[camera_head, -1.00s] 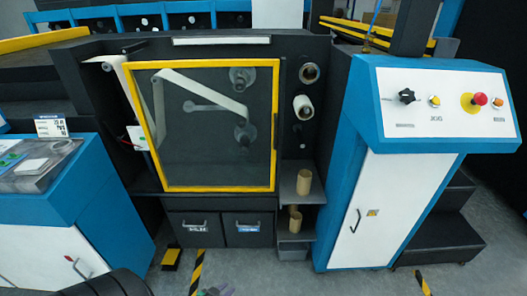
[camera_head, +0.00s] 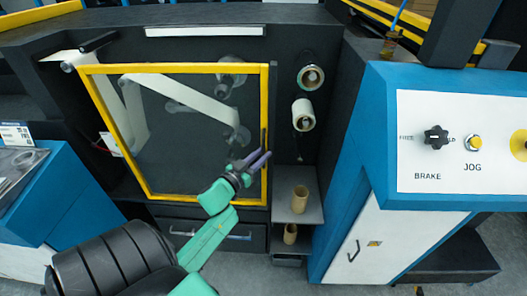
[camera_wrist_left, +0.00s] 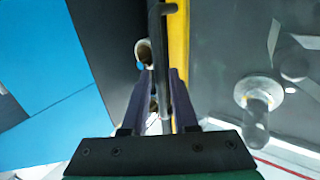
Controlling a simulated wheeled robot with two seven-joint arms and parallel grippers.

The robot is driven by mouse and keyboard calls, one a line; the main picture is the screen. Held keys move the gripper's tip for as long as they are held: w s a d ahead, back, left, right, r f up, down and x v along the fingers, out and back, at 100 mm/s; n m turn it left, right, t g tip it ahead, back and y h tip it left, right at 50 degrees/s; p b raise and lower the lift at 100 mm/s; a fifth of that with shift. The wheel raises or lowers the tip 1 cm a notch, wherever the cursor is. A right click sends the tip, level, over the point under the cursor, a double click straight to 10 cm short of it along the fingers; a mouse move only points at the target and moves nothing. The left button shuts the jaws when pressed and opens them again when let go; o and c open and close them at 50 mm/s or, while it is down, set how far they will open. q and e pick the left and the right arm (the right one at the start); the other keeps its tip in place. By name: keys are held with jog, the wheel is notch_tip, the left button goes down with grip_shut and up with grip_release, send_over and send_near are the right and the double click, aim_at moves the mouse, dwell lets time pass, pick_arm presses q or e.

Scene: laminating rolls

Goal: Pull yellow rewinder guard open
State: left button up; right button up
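The yellow rewinder guard (camera_head: 170,68) is a clear panel in a yellow frame on the front of the dark machine, and it looks closed. Its dark upright bar handle (camera_wrist_left: 158,50) is on the guard's right side in the head view. My left gripper (camera_head: 262,157) is at the guard's lower right, by the handle. In the left wrist view the two purple fingers (camera_wrist_left: 160,95) are apart, with the handle running between them. A gap shows beside the bar, so I see no firm grip. My right gripper is out of view.
Right of the guard are roll spindles (camera_head: 303,114) and a shelf (camera_head: 285,208) with cardboard tubes (camera_head: 300,198). A blue and white control cabinet (camera_head: 375,215) stands further right. A blue machine (camera_head: 35,195) stands at the left.

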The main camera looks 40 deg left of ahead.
pick_arm(q)
jog(key=shift+w, duration=0.8)
jog(key=shift+s, duration=0.15)
grip_shut()
dwell(0.6)
